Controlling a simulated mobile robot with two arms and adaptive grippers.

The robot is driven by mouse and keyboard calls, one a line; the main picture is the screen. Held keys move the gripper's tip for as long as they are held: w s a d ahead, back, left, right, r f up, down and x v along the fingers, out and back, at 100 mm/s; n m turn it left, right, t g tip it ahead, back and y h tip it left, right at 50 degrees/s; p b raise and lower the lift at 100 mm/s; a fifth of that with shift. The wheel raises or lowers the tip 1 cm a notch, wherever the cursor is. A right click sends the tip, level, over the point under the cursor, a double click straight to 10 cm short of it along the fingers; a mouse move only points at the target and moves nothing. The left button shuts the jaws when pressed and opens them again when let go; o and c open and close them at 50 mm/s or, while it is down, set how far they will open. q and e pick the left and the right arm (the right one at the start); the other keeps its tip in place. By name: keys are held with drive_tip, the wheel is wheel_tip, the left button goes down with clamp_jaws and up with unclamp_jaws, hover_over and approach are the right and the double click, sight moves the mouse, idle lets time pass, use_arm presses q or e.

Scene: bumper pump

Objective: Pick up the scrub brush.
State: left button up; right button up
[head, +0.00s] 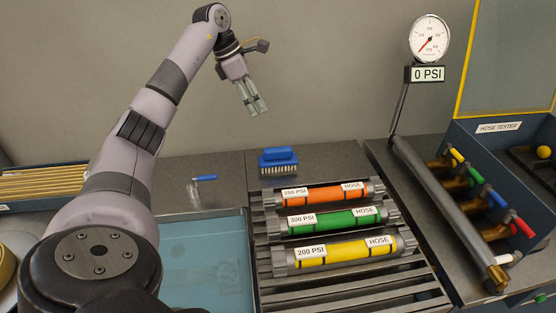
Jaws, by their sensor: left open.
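The scrub brush (278,155) has a blue handle and back with pale bristles. It sits on the dark counter near the wall, behind the orange hose, and nothing touches it from above. My left gripper (255,108) is raised in front of the wall, above and a little left of the brush. It points down, is empty and is clear of the brush. My right gripper is not in view.
Orange (319,194), green (333,219) and yellow (337,250) hoses lie on a slatted rack in front of the brush. A blue-handled tool (204,178) lies to its left, above a blue basin (205,260). A pressure gauge (429,38) and hose tester (497,128) stand right.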

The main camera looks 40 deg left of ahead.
use_arm(q)
drive_tip(key=f, duration=0.1)
drive_tip(key=p, duration=0.2)
approach(277, 148)
drive_tip(key=x, duration=0.5)
drive_tip(key=shift+w+d+r, duration=0.15)
drive_tip(key=shift+w+d, duration=0.05)
drive_tip(key=p+x, duration=0.1)
drive_tip(key=x, duration=0.4)
drive_tip(key=shift+s+f+p, duration=0.15)
drive_tip(key=shift+f+p, duration=0.05)
drive_tip(key=shift+p, duration=0.2)
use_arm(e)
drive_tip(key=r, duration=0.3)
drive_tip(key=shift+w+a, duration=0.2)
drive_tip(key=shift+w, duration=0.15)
use_arm(q)
drive_tip(key=shift+f+b, duration=0.3)
drive_tip(key=shift+b, duration=0.05)
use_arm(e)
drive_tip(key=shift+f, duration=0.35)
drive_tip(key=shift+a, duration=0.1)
use_arm(q)
drive_tip(key=shift+c, duration=1.3)
clamp_jaws()
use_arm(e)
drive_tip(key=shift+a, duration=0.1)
